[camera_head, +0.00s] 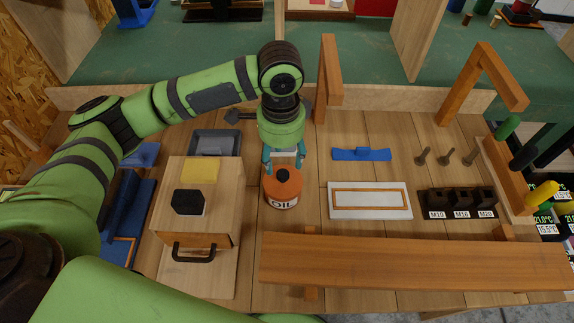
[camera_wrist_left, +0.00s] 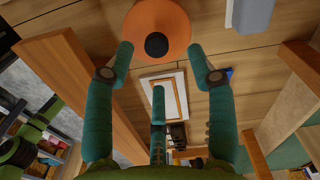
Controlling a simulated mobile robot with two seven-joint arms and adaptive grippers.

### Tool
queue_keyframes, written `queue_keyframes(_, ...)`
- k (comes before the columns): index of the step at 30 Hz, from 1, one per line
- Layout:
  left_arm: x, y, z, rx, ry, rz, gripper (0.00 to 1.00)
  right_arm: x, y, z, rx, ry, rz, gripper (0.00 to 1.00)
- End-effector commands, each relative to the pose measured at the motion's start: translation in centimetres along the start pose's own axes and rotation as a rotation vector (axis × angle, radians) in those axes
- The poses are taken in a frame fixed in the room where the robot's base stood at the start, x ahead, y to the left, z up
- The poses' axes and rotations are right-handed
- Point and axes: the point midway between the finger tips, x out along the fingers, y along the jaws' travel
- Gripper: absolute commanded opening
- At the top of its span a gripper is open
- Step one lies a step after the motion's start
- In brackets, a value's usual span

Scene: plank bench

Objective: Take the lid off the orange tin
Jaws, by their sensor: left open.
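The orange tin (camera_head: 282,201) stands upright on the bench and has a pale label reading OIL. Its orange lid (camera_head: 277,186) carries a black knob (camera_head: 283,176). In the left wrist view the round lid (camera_wrist_left: 178,28) and the dark knob (camera_wrist_left: 156,45) show near the top edge. My left gripper (camera_head: 285,160) is open and empty, just behind and above the tin in the head view. In the wrist view its teal fingers are spread, with the knob between the two outer fingertips. I cannot tell whether any finger touches the lid. My right gripper is not in view.
A wooden box (camera_head: 220,215) with a yellow block and a black block stands left of the tin. A wooden beam (camera_head: 400,262) crosses in front. A white framed board (camera_head: 369,201) lies right, and an upright wooden post (camera_head: 329,80) stands behind.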

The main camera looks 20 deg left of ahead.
Motion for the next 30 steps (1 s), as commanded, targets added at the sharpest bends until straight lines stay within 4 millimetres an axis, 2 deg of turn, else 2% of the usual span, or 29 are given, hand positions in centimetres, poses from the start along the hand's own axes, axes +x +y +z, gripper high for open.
queue_keyframes(1,0.5,0.1,0.0,-0.001,-0.002,0.002,0.56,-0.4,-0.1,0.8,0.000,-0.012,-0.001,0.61)
queue_keyframes(5,2.0,0.2,-0.2,-0.001,-0.003,0.003,0.56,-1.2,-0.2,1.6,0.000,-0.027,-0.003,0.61)
queue_keyframes(12,5.3,0.2,-0.4,0.000,0.000,0.001,0.56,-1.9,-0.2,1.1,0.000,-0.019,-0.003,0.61)
queue_keyframes(20,5.7,0.2,-0.4,0.000,0.002,-0.001,0.56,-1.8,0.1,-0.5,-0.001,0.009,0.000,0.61)
queue_keyframes(21,5.7,0.2,-0.4,0.000,0.001,-0.001,0.48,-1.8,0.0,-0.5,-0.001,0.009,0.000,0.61)
queue_keyframes(23,5.7,0.2,-0.4,0.000,0.002,-0.001,0.24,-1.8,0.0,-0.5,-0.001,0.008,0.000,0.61)
queue_keyframes(24,5.7,0.2,-0.4,0.000,0.002,-0.001,0.08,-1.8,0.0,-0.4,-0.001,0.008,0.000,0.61)
queue_keyframes(25,5.7,0.2,-0.4,0.000,0.002,-0.001,0.00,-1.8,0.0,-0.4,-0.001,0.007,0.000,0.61)
queue_keyframes(30,5.7,0.2,-0.4,0.000,0.002,-0.001,0.00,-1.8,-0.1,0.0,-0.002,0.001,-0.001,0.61)
